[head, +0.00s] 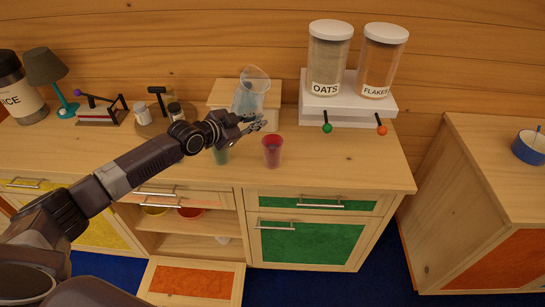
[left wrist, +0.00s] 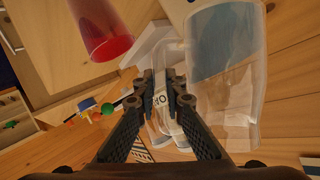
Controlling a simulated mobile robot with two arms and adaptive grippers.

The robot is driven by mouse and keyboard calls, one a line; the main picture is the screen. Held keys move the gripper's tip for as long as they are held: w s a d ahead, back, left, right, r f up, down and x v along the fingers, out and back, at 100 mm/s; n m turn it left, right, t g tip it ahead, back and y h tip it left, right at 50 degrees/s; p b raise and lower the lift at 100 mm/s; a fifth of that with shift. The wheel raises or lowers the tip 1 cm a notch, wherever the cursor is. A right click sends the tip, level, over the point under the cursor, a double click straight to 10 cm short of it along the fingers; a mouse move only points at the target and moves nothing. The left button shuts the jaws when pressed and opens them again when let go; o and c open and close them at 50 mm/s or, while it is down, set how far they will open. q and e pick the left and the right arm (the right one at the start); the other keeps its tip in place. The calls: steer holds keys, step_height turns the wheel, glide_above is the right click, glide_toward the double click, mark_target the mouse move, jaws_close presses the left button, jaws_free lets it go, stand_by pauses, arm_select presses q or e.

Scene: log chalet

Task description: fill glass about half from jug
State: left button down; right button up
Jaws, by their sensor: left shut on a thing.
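The clear jug (head: 250,90) holds bluish water and leans a little to the right, in front of a pale wooden block at the back of the counter. My left gripper (head: 257,123) is shut on the jug, apparently at its handle; the exact grip is partly hidden. In the left wrist view the gripper (left wrist: 167,88) is in the middle and the jug (left wrist: 225,65) is close on the right. A red glass (head: 272,151) stands on the counter in front of the jug; it also shows in the left wrist view (left wrist: 101,28). A green glass (head: 221,155) stands left of it, partly behind my arm.
OATS (head: 329,60) and FLAKES (head: 380,62) jars stand on a white dispenser base (head: 345,105) with green and orange knobs. At left are a lamp (head: 47,70), a balance-like device (head: 101,112) and small jars (head: 143,113). Counter right of the red glass (head: 345,160) is clear.

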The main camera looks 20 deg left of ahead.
arm_select(q)
steer(key=shift+w+r+n+h+b, duration=0.1)
steer(key=shift+r+n+h+b, duration=0.75)
steer(key=shift+b, duration=1.25)
steer(key=shift+r+n+g+b, duration=0.4)
steer(key=shift+r+n, duration=0.05)
steer(key=shift+r, duration=0.05)
steer(key=shift+r+n+h, duration=0.25)
steer(key=shift+r+n, duration=0.25)
steer(key=shift+r, duration=0.1)
